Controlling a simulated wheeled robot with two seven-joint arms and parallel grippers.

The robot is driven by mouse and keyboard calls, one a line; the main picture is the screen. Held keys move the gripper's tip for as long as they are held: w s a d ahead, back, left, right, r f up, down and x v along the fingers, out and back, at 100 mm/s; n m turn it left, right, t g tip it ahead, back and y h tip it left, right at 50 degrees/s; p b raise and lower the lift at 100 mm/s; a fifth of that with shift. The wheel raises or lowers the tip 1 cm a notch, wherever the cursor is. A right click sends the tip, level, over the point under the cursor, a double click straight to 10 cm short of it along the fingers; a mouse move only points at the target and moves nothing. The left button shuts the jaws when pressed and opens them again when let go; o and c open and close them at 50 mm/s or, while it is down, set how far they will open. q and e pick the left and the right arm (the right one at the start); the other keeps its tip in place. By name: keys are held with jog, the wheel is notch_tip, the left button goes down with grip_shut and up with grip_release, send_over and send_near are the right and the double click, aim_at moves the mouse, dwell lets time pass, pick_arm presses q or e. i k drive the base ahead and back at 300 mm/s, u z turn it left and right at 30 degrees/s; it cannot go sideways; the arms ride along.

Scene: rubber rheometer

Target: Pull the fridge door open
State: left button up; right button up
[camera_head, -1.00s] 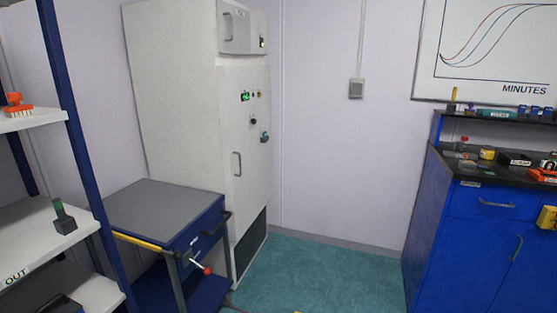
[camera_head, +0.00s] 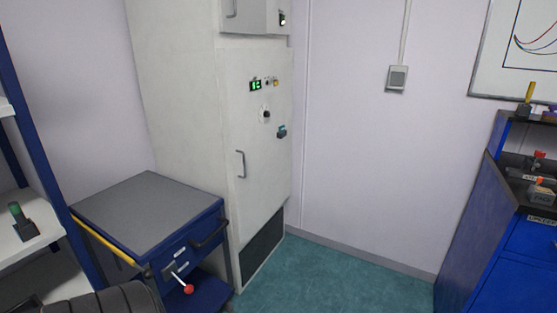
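A tall off-white fridge-like cabinet (camera_head: 262,135) stands against the back wall, left of centre. Its main door looks shut. A grey vertical handle (camera_head: 240,164) is on the left side of that door, with a green-lit display (camera_head: 256,86), a round dark knob (camera_head: 265,114) and a blue-grey latch-like part (camera_head: 282,132) to its upper right. Neither gripper is in view. A dark rounded shape at the bottom left looks like part of my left arm.
A blue cart (camera_head: 150,215) with a grey top stands left of the cabinet door, with a yellow bar and a red-knobbed lever (camera_head: 188,288) at its front. White shelving (camera_head: 30,235) is at far left. A blue bench (camera_head: 500,240) is at right. Green floor (camera_head: 330,280) is clear between.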

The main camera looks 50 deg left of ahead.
aim_at(259, 158)
jog(key=u, duration=0.15)
jog(key=i, duration=0.95)
jog(key=u, duration=0.4)
